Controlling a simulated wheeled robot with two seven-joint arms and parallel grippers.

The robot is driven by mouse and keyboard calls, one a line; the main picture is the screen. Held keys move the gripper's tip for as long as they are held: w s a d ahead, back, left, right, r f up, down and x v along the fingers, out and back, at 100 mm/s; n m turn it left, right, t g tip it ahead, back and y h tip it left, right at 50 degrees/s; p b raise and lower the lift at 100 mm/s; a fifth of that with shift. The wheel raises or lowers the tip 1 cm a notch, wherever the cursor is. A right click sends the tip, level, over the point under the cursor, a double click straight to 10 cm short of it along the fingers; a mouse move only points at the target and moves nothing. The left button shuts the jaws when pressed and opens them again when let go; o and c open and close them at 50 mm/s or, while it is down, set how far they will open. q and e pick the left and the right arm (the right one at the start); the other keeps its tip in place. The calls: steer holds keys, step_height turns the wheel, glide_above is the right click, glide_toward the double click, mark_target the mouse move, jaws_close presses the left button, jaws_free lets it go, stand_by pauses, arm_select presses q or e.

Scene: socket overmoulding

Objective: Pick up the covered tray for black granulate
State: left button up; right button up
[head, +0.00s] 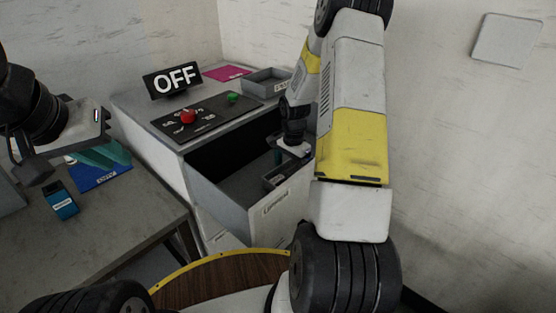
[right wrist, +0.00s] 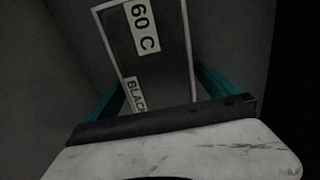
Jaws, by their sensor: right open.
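The covered tray (right wrist: 150,50) fills the middle of the right wrist view, dark with a pale rim and labels reading "60 C" and "BLACK". In the head view a dark tray (head: 284,178) lies inside the open drawer, partly hidden by my right gripper and arm. My right gripper (right wrist: 160,95) is open, with its teal fingers on either side of the tray; I cannot tell whether they touch it. It also shows low in the drawer in the head view (head: 280,160). My left gripper (head: 106,154) is over the left table; its finger gap is unclear.
The drawer (head: 240,205) stands open below a cabinet top with a control panel (head: 207,116), an OFF sign (head: 172,79) and a grey bin (head: 268,82). A blue mat (head: 98,177) and a blue box (head: 61,201) are on the left table (head: 110,220).

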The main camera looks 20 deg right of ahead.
steer(key=c, duration=2)
steer(key=shift+r, duration=0.15)
